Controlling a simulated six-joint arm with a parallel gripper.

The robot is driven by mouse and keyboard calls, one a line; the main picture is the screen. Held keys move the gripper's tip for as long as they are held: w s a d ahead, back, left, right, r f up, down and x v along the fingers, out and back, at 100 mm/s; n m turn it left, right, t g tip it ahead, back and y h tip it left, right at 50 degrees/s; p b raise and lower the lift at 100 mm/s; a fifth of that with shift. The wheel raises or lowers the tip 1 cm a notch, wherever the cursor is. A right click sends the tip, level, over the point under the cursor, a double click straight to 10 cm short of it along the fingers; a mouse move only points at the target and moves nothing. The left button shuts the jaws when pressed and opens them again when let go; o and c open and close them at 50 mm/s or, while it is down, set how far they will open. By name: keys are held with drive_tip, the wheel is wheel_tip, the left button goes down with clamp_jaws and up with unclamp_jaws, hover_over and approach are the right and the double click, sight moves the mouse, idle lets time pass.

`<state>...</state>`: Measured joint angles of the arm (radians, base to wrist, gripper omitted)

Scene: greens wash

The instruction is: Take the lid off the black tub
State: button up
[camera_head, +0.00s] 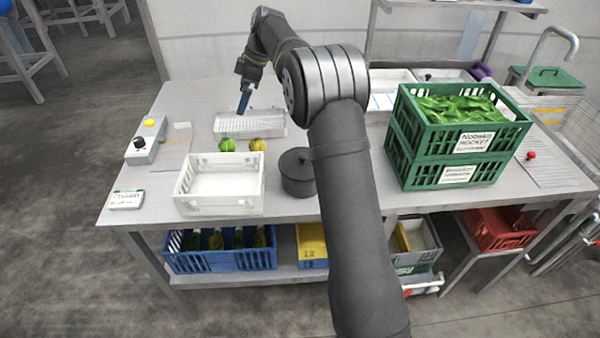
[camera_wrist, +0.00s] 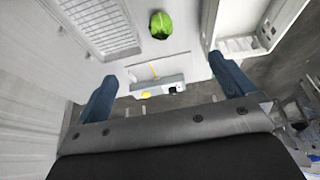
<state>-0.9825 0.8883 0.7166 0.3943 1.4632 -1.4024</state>
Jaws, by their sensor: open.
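The black tub (camera_head: 298,178) stands on the metal table, right of the white crate, partly behind my arm. Its dark lid (camera_head: 296,160) with a small knob sits on top. My gripper (camera_head: 243,103) is up and to the left of the tub, above the back part of the table near the white slotted tray. In the wrist view its two blue fingers (camera_wrist: 168,88) are wide apart with nothing between them. The tub does not show in the wrist view.
A white crate (camera_head: 219,206) stands left of the tub. Behind it are a green item (camera_head: 227,145), a yellow one (camera_head: 257,145) and the slotted tray (camera_head: 250,133). Stacked green crates (camera_head: 443,178) with leaves stand right. A control box (camera_head: 146,142) is far left.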

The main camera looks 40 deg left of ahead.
drive_tip(key=shift+c, duration=0.4)
drive_tip(key=c, duration=1.1)
wheel_tip(320, 180, up, 8)
drive_tip(key=m+t+h, duration=0.2)
drive_tip(key=t+h, duration=0.2)
hover_over(295, 164)
drive_tip(key=w+a, duration=0.1)
drive_tip(key=f, duration=0.4)
drive_tip(key=d+f, duration=0.1)
drive_tip(key=f, duration=0.2)
drive_tip(key=w+f, duration=0.1)
drive_tip(key=f, duration=0.3)
drive_tip(key=shift+d+f, duration=0.25)
drive_tip(key=shift+f, duration=0.1)
drive_tip(key=shift+d+f, duration=0.2)
drive_tip(key=shift+f, duration=2.5)
